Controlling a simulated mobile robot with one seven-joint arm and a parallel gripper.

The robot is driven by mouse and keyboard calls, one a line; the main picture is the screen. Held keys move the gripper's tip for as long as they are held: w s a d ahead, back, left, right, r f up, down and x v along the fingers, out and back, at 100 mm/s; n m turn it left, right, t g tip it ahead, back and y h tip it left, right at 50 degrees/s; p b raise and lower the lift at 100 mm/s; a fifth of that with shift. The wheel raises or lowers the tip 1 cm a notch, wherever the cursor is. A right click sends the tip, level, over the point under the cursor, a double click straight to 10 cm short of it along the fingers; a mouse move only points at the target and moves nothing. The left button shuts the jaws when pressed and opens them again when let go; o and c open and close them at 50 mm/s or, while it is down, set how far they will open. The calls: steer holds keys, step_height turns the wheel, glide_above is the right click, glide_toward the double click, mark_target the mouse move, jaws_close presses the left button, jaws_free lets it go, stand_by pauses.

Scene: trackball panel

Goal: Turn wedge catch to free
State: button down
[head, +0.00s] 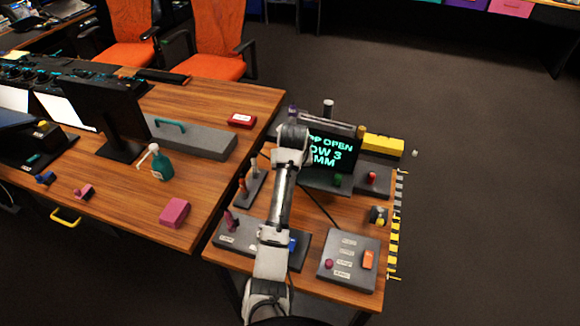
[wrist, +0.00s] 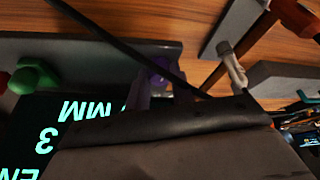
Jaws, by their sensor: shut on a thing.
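My gripper (wrist: 161,88) is shut on a small purple piece (wrist: 157,65) in the wrist view. The purple piece sits at the edge of a grey panel (wrist: 100,50), beside a dark screen with teal letters (wrist: 75,125). In the head view a bit of purple (head: 292,110) shows just past the end of my arm, left of the screen (head: 330,148). My fingers are mostly hidden there by my own wrist. No readable label marks the wedge catch; the purple piece is the only part in my grip. Its turn angle is hard to tell.
A green knob (wrist: 35,76) is on the same panel. In the head view, a red knob (head: 371,177), a plate with an orange switch (head: 368,259) and a yellow block (head: 383,144) stand to the right. A black cable (wrist: 125,45) crosses the wrist view close to my gripper.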

steer(key=shift+n+y, duration=0.4)
steer(key=shift+n, duration=0.7)
steer(key=shift+r, duration=0.1)
steer(key=c, duration=1.2)
jaws_free()
